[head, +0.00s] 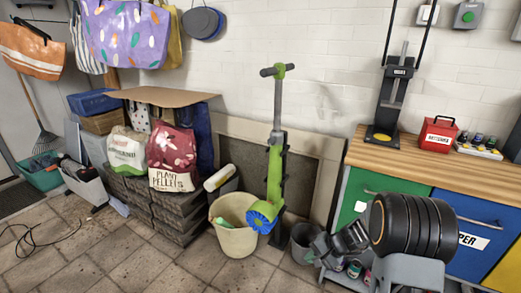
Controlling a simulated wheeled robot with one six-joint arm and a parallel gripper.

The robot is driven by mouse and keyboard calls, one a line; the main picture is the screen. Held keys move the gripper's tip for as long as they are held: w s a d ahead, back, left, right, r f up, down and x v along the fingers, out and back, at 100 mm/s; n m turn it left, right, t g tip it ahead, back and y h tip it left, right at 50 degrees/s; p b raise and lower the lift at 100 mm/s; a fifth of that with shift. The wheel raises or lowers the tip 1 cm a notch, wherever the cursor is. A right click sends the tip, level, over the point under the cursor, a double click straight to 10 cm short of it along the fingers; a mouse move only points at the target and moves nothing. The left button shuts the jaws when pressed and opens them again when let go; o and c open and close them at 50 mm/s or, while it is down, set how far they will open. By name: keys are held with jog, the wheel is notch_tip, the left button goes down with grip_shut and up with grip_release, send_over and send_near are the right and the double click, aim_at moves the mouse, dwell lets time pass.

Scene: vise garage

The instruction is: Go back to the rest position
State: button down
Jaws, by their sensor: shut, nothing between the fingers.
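My gripper (322,248) shows in the head view at the lower right, in front of the green cabinet end and above the floor. It points down and to the left. It is shut and holds nothing. Its fingertips are small and dark here, and part of my arm hides what lies behind it. A dark grey bucket (303,246) stands close beside it in the picture; I cannot tell the exact distance between them.
The wooden workbench (455,182) on the right carries a black press (389,105), a red box (438,134) and a tray of small jars (479,147). A beige bucket (232,240) and a green upright tool (275,170) stand left of my gripper. The tiled floor is clear in front.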

jog(key=s+r+n+h+p, duration=0.2)
jog(key=s+r+p, duration=0.3)
jog(key=r, duration=0.7)
jog(key=s+r+n+t+h+p, duration=0.1)
jog(key=s+r+n+h+p, duration=0.2)
jog(key=r, duration=1)
jog(key=s+r+n+h+p, duration=0.2)
jog(key=s+r+p, duration=0.7)
jog(key=r, duration=0.3)
jog(key=shift+s+a+r+n, duration=0.25)
jog(key=shift+s+a+n, duration=0.1)
jog(key=shift+s, duration=0.15)
jog(key=shift+d, duration=0.1)
